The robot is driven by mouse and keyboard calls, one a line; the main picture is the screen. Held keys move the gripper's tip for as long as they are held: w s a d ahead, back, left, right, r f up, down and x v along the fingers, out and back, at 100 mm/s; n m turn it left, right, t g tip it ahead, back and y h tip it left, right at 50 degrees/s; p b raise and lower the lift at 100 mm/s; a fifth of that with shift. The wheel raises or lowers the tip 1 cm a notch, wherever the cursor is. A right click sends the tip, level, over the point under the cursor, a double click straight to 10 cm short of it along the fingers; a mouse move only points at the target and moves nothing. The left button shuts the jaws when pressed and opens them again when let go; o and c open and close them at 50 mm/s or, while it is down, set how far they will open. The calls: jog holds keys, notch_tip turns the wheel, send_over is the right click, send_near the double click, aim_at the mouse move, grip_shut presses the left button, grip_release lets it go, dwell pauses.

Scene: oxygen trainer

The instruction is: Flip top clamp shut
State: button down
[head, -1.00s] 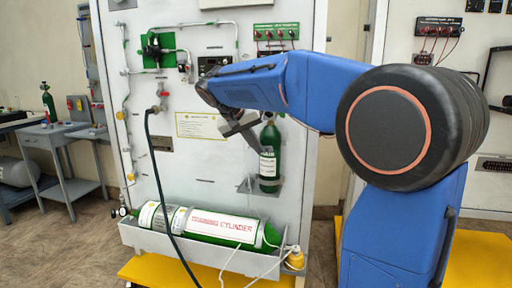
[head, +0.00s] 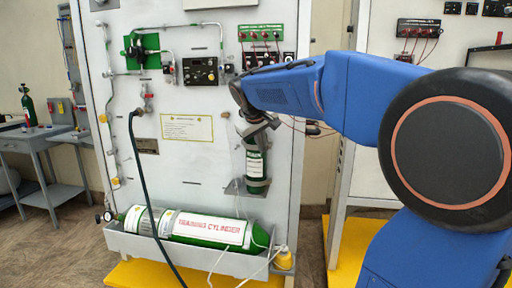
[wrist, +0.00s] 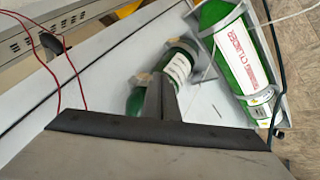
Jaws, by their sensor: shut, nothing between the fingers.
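A small green cylinder (head: 255,165) with a white label stands upright against the white panel, on a small grey bracket (head: 245,187). Its upper end is largely hidden behind my gripper (head: 262,130) in the head view. In the wrist view the cylinder (wrist: 178,66) shows beyond my fingers, and a pale clamp-like piece (wrist: 145,79) lies across its upper part. I cannot tell whether that clamp is open or shut. My gripper (wrist: 158,92) is shut and empty, its fingertips close in front of the cylinder's upper part; contact is unclear.
A large green training cylinder (head: 190,228) lies in a grey trough (head: 180,252) below. A dark hose (head: 142,180) hangs at the left. Red wires (wrist: 52,50) run near my gripper. A yellow-capped item (head: 284,260) sits at the trough's right end.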

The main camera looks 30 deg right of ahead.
jog(key=shift+w+d, duration=0.25)
jog(key=shift+d, duration=0.85)
jog(key=shift+d, duration=0.1)
jog(key=shift+w+a, duration=0.15)
jog(key=shift+a, duration=0.05)
